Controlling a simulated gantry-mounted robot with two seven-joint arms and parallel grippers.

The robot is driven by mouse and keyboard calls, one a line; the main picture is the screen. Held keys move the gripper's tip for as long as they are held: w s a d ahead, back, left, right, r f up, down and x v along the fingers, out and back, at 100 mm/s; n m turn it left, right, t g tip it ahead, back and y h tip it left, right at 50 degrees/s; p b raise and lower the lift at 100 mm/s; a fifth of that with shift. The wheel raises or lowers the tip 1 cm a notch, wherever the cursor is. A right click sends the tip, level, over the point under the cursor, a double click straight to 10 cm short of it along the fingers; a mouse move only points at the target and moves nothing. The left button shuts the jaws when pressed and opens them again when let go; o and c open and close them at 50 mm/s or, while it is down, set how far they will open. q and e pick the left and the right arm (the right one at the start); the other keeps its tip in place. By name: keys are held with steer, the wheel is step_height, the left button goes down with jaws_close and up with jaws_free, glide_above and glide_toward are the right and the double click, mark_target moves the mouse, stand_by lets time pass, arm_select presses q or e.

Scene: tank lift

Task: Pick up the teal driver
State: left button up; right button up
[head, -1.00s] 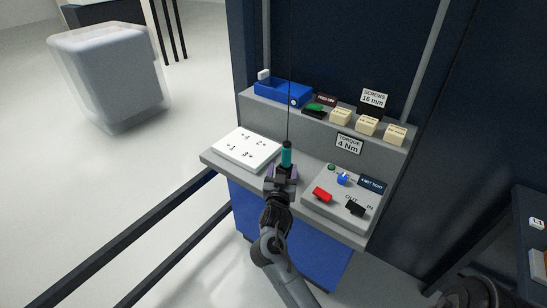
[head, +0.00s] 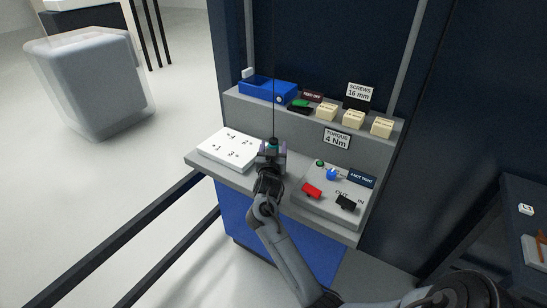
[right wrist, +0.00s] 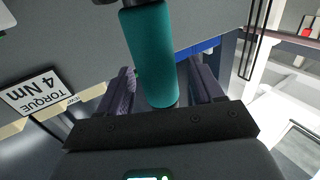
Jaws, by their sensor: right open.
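The teal driver (head: 272,142) hangs upright below a thin dark cable, over the workbench between the white hole plate and the grey switch panel. In the head view only its top shows above my right gripper (head: 271,151). In the right wrist view the teal driver (right wrist: 151,50) is a large cylinder lying between the two purple-grey fingers of my right gripper (right wrist: 160,76). The fingers are open, with a gap visible on each side of the handle. My left gripper is in neither view.
The white plate (head: 228,149) lies left of the driver. The switch panel (head: 330,197) with red, blue and black controls is on the right.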

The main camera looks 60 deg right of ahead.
mark_target(276, 140)
steer(key=shift+f, duration=0.1)
steer(key=c, duration=1)
step_height(276, 140, up, 2)
steer(key=shift+p, duration=0.5)
steer(key=r, duration=0.1)
steer(key=r+p, duration=0.1)
steer(key=r, duration=0.1)
steer(key=shift+s+d, duration=0.15)
steer(key=shift+s, duration=0.15)
steer(key=shift+s+d+r+p, duration=0.4)
steer(key=shift+s+r+p, duration=0.45)
steer(key=shift+s, duration=0.95)
steer(key=shift+s+d+r+p, duration=0.45)
steer(key=shift+s+r, duration=0.75)
steer(key=shift+s, duration=0.55)
steer(key=shift+s+d+r+p, duration=0.5)
steer(key=shift+s+r, duration=0.55)
steer(key=shift+s, duration=0.75)
